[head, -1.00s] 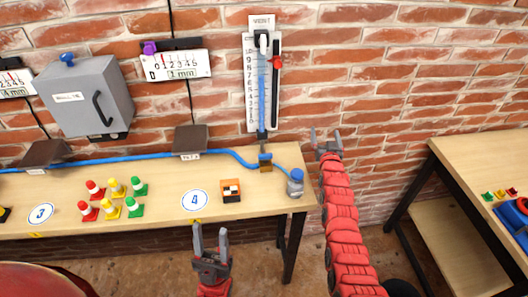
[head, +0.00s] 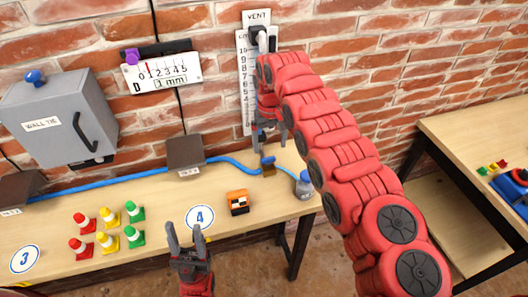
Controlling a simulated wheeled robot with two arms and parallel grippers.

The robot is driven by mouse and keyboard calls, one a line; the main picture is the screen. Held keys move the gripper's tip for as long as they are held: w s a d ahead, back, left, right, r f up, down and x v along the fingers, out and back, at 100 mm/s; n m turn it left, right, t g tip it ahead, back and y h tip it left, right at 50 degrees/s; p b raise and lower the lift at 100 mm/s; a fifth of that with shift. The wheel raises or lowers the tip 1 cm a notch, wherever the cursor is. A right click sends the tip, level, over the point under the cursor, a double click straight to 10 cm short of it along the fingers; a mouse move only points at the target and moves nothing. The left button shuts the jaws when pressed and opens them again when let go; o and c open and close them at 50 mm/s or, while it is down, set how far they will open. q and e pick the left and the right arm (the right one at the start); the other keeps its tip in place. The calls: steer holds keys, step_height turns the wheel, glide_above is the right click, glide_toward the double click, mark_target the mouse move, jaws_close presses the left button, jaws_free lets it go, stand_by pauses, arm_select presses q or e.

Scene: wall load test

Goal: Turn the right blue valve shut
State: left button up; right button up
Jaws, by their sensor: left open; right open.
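The right blue valve (head: 268,162) is a small brass-coloured body with a blue handle, joined to the blue hose at the back of the bench below the vent gauge. My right gripper (head: 269,142) is open and points down just above the valve in the picture, near the wall. I cannot tell whether its fingertips touch the handle. My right arm hides much of the gauge's middle and right side. My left gripper (head: 184,232) is open and empty in front of the bench's front edge, below the number 4 disc.
A blue-capped bottle (head: 305,185) stands just right of the valve. An orange box (head: 238,201) lies nearer the front of the bench (head: 160,200). Several small cones stand to the left. A grey cabinet (head: 62,120) hangs on the wall. A second table (head: 465,130) is at the right.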

mark_target(268, 158)
steer(key=f, duration=0.3)
steer(key=f+p, duration=0.1)
steer(key=f, duration=0.1)
steer(key=shift+w+a+f, duration=0.15)
steer(key=shift+a+f, duration=0.1)
steer(key=shift+a, duration=0.15)
steer(key=shift+d+f, duration=0.2)
steer(key=c, duration=1.4)
